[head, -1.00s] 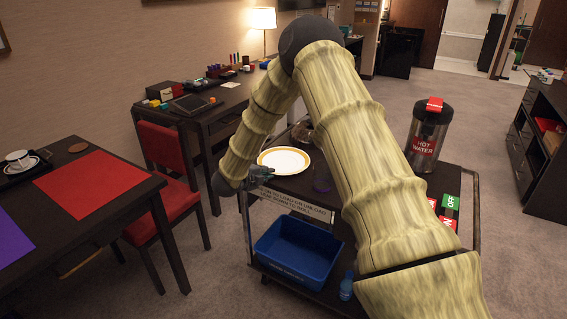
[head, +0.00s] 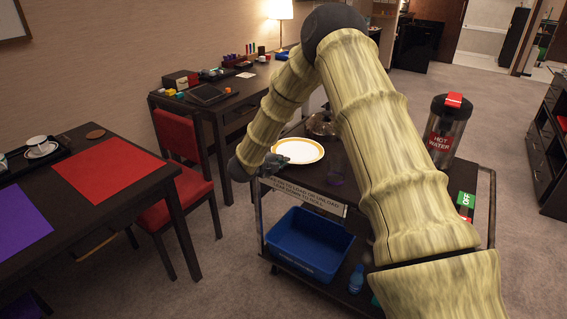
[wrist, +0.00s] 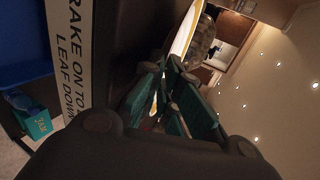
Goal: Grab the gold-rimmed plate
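The gold-rimmed plate (head: 299,151) is white with a yellow-gold rim and lies at the near left corner of the dark cart top (head: 345,187). My gripper (head: 277,161) is at the plate's left edge in the head view. In the wrist view, my gripper's teal fingers (wrist: 168,68) are close together, with the plate's rim running between them. Part of the plate (wrist: 186,32) shows beyond the fingertips. The fingers look shut on the rim, though the contact itself is partly hidden. The plate looks level and I see no clear lift off the cart.
A hot water dispenser (head: 447,130) stands on the cart's right side. A glass lid or bowl (head: 321,124) is behind the plate. A blue bin (head: 309,243) and a blue bottle (head: 356,279) are on the lower shelf. A red chair (head: 177,190) and tables are to the left.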

